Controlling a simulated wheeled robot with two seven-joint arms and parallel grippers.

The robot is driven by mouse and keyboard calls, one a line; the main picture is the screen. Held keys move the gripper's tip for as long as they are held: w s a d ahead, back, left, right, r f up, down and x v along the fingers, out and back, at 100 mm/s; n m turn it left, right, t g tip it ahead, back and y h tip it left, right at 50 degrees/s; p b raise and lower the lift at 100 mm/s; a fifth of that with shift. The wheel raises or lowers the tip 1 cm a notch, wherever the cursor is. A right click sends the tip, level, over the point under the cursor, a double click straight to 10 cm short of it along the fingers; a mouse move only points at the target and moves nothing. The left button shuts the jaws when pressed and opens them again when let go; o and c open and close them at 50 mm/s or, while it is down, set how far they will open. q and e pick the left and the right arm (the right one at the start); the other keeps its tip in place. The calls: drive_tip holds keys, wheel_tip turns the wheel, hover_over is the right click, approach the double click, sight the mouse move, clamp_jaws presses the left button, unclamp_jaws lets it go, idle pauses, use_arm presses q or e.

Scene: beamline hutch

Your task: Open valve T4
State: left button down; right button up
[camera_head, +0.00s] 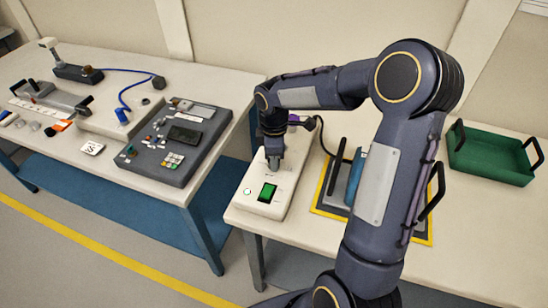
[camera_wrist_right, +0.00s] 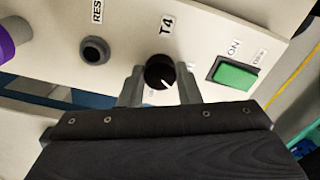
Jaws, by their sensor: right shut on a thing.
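The T4 valve is a round black knob (camera_wrist_right: 160,72) with a white pointer line, on a white panel box (camera_head: 259,211) under a printed "T4" label in the right wrist view. My right gripper (camera_wrist_right: 160,88) has one finger on each side of the knob and is shut on it. In the head view my right gripper (camera_head: 274,160) reaches down onto the box and hides the knob. The pointer line slants toward the lower right in the wrist view. My left gripper does not show.
The box carries a lit green "ON" button (camera_wrist_right: 235,74) and a dark "RES…" button (camera_wrist_right: 95,49) near the knob. A green tray (camera_head: 490,155) stands at the right. A grey control console (camera_head: 172,142) sits on the left table. A yellow-edged mat (camera_head: 328,205) lies beside the box.

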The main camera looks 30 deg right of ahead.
drive_tip(key=m, duration=0.6)
drive_tip(key=shift+b, duration=0.35)
drive_tip(key=m, duration=0.5)
drive_tip(key=shift+m, duration=0.4)
drive_tip(key=o, duration=1)
wheel_tip(320, 180, up, 8)
drive_tip(key=shift+f, duration=0.1)
